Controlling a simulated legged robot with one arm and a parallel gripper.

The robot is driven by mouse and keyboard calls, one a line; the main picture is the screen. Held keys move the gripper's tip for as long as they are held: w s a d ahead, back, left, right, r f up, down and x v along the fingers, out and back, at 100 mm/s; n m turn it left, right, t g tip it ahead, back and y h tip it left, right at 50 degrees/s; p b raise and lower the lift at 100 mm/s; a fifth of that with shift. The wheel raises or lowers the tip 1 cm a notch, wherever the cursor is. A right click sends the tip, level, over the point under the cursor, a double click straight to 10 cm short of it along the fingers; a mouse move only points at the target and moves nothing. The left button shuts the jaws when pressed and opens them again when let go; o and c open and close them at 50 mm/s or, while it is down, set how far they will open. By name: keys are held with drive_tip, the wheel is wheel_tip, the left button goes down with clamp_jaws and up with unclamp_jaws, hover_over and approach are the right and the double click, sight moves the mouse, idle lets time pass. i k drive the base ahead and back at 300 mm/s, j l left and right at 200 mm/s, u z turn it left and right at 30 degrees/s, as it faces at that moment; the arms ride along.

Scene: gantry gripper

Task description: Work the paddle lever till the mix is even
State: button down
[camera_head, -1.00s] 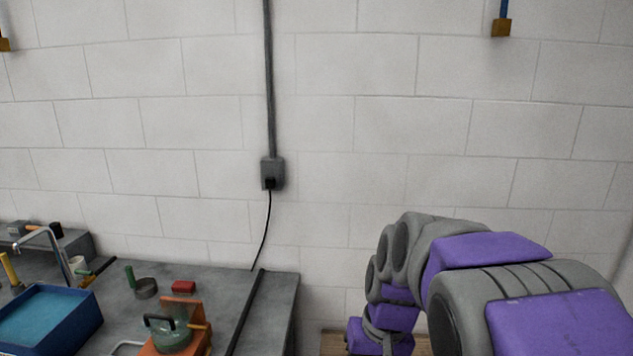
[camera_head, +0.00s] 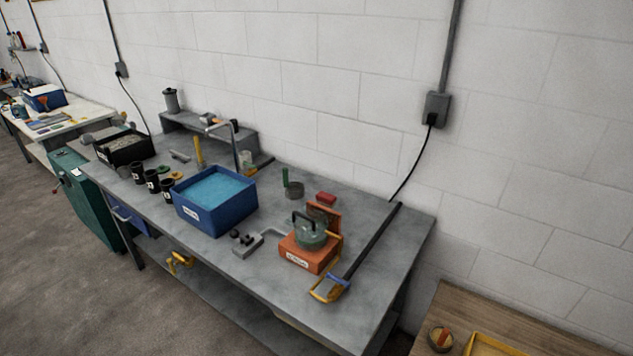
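A blue tub (camera_head: 222,221) with a pale label stands on the grey workbench (camera_head: 375,262). Its light blue content looks even in colour from here. A yellow upright handle (camera_head: 199,151) rises behind the tub's left side, and a bent grey metal arm (camera_head: 236,150) with a dark end rises behind its middle. I cannot tell which part is the paddle lever, or whether either joins the tub. My gripper and arm are not in view.
An orange block (camera_head: 305,256) carries a green kettle-like thing. A long dark bar (camera_head: 371,243) lies right of it. Three black cups (camera_head: 152,180) and a dark bin (camera_head: 124,148) stand left. A wooden table (camera_head: 455,305) is at lower right. Floor is clear at left.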

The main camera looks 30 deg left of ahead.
sight(235, 233)
drive_tip(key=u, duration=1.85)
drive_tip(key=i+u, duration=0.3)
drive_tip(key=i, duration=0.65)
drive_tip(key=j, duration=0.1)
